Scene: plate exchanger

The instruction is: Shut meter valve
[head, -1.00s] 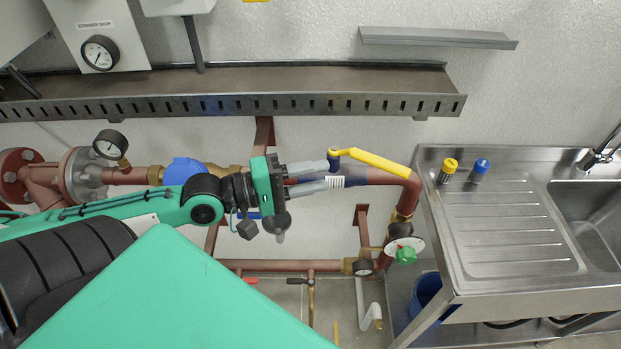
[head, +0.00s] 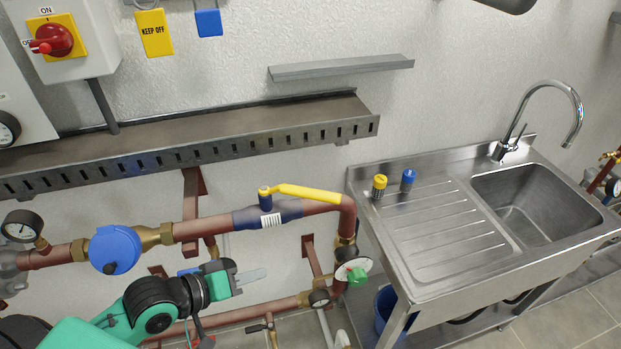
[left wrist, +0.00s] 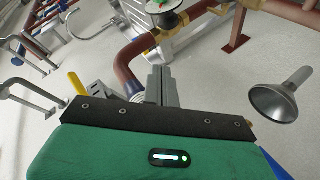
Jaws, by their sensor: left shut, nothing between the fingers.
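The valve has a blue body (head: 284,212) with a barcode label on the upper red pipe. Its yellow lever (head: 308,192) points right, roughly along the pipe. The round blue meter (head: 115,249) sits on the same pipe to the left. My left gripper (head: 252,276) is below the pipe and the valve in the head view, apart from the lever, with its fingers together and empty. In the left wrist view the fingers (left wrist: 160,86) are together, and part of the yellow lever (left wrist: 76,84) shows to their left. My right gripper is not in view.
A slotted metal tray (head: 230,143) runs above the pipe. A lower pipe (head: 240,313) runs beneath the gripper.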

